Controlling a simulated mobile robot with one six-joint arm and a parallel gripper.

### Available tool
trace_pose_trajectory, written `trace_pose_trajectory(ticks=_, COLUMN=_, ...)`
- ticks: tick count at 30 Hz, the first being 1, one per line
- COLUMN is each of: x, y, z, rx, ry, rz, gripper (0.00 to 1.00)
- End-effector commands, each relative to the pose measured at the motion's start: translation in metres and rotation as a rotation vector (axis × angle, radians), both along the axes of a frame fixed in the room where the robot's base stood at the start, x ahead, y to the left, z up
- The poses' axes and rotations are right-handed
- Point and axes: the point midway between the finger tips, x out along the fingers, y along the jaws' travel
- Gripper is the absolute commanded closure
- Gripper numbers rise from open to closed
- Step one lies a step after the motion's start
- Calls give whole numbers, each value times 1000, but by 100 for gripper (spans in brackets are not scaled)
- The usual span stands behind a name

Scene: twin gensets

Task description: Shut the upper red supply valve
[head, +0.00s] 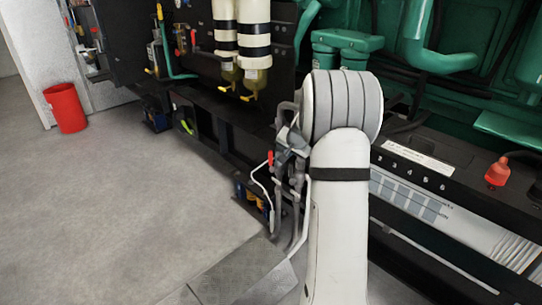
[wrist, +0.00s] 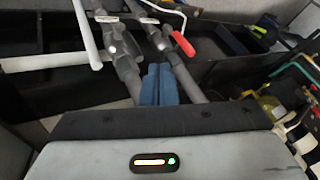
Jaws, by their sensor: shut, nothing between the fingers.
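A red lever handle (wrist: 184,44) sits on a grey valve and pipe assembly (wrist: 128,65) in the wrist view. My gripper (wrist: 158,70) has blue fingers, pressed together and empty, in front of the grey pipes. The red handle is just beyond and a little right of the fingertips; I cannot tell whether they touch the pipe. Only one red lever shows clearly, so I cannot tell upper from lower.
A dark frame with green engine parts (head: 345,42) stands behind. Two cream filter cylinders (head: 254,32) hang at upper left. A red bin (head: 66,107) stands far left. A red-orange plug (head: 497,171) is at right. The grey floor (head: 130,210) at left is clear.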

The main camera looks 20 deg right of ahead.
Motion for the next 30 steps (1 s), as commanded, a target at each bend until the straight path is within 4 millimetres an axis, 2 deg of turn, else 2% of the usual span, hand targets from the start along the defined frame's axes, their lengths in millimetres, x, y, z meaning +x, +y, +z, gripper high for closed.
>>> trace_pose_trajectory(ticks=1, x=4, y=-10, z=-3, rx=2, ry=-7, rz=-20, gripper=100)
trace_pose_trajectory(ticks=3, x=9, y=-17, z=-7, rx=2, ry=-17, rz=-37, gripper=100)
trace_pose_trajectory(ticks=8, x=19, y=-20, z=-21, rx=3, ry=-20, rz=-43, gripper=100)
trace_pose_trajectory(ticks=20, x=68, y=-25, z=-89, rx=3, ry=-18, rz=-39, gripper=100)
trace_pose_trajectory(ticks=25, x=91, y=-12, z=-87, rx=2, ry=-22, rz=-37, gripper=100)
trace_pose_trajectory(ticks=30, x=101, y=-6, z=-87, rx=2, ry=-20, rz=-38, gripper=100)
